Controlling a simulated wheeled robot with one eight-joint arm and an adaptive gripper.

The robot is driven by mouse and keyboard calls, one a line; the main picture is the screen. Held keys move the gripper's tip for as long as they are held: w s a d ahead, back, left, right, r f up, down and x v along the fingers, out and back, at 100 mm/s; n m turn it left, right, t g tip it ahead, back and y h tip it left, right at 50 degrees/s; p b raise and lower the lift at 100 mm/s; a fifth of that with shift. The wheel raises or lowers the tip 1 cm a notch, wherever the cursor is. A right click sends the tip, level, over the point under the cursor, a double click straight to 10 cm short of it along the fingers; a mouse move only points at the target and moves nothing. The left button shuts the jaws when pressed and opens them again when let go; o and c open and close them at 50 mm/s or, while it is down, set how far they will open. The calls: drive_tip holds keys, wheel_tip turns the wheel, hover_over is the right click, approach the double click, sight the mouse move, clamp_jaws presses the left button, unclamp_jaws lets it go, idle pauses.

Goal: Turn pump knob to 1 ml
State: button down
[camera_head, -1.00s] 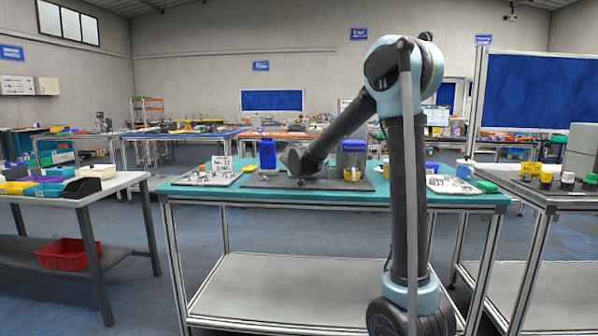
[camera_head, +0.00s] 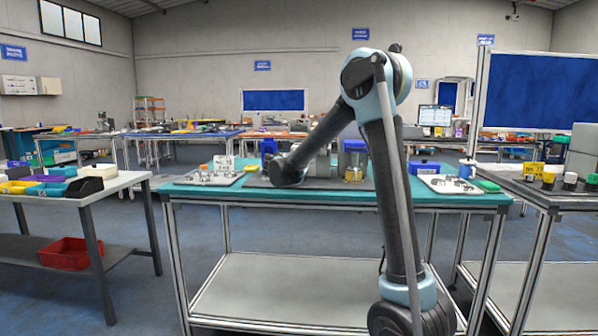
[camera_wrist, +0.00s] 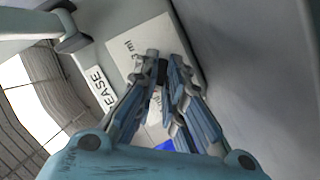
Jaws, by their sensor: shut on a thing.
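In the wrist view, my gripper (camera_wrist: 163,67) is shut on a small dark knob (camera_wrist: 162,73), with one finger on either side. The knob sits on a pale label plate (camera_wrist: 125,45) on the front of a grey pump (camera_wrist: 240,60). The plate has printed ml markings; one ends in "ml" at the upper left and another lies partly behind the right finger. My fingers hide much of the knob, so its exact setting cannot be told. In the head view, my arm reaches over the teal table and the gripper itself is hidden.
The pump carries a white label (camera_wrist: 99,88) ending in "EASE". On the teal table (camera_head: 335,198) are a blue-topped container (camera_head: 354,165), a left parts tray (camera_head: 208,178) and a right parts tray (camera_head: 450,185). A side table (camera_head: 100,190) with bins stands left.

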drive_tip(key=shift+w+f+n+h, duration=0.15)
drive_tip(key=shift+n+h, duration=0.25)
drive_tip(key=shift+n, duration=0.2)
drive_tip(key=shift+d, duration=0.1)
drive_tip(key=c, duration=1.7)
unclamp_jaws()
drive_tip(key=shift+w+f, duration=0.1)
drive_tip(key=shift+s+a, duration=0.2)
drive_tip(key=shift+s, duration=0.2)
drive_tip(key=v, duration=1.1)
drive_tip(key=shift+s+f, duration=0.1)
drive_tip(key=shift+s, duration=0.05)
